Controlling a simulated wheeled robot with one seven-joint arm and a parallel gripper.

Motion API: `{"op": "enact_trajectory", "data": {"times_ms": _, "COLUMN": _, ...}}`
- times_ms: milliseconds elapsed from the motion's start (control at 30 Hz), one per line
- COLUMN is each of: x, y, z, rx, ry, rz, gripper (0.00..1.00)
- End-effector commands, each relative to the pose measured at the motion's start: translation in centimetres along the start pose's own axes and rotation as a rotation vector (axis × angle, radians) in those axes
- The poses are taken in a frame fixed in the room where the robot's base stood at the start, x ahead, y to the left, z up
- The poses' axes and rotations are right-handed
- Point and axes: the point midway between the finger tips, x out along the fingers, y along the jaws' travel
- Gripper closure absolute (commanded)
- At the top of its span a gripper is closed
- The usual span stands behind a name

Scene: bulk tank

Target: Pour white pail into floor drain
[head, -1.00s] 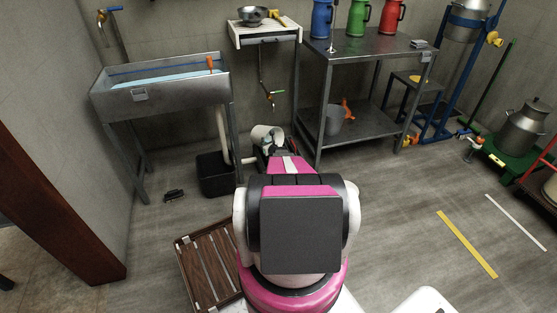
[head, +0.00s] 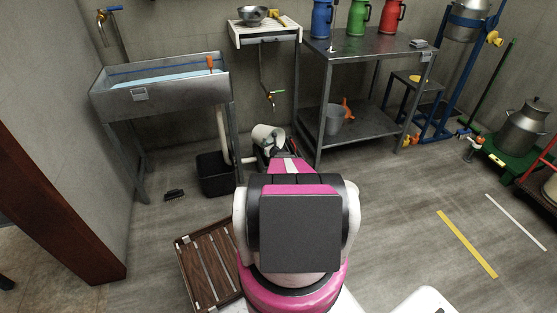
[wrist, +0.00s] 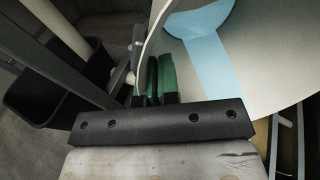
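The white pail (head: 261,132) is off to the far side of my arm in the head view, near the black tub, and looks tipped over. In the wrist view the pail (wrist: 270,50) fills the upper right, with a light blue patch and band across its pale surface; I cannot tell whether this is liquid. My gripper (wrist: 157,78) has its green fingers close together at the pail's edge, apparently shut on its rim. My arm hides part of the pail in the head view. I cannot make out the floor drain in either view.
A black tub (head: 216,174) stands under the metal sink (head: 160,95), left of the pail. A wooden slatted mat (head: 208,268) lies near me.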

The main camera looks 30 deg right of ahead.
Motion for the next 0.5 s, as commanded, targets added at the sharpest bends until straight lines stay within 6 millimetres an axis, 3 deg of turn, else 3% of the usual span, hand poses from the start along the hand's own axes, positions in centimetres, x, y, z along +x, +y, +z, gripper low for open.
{"op": "enact_trajectory", "data": {"times_ms": 333, "x": -0.3, "y": 0.0, "z": 0.1, "rx": 0.004, "ry": -0.030, "rz": 0.002, "gripper": 1.00}}
{"op": "enact_trajectory", "data": {"times_ms": 500, "x": 0.8, "y": 0.2, "z": 0.3, "rx": -0.009, "ry": 0.060, "rz": -0.002, "gripper": 1.00}}
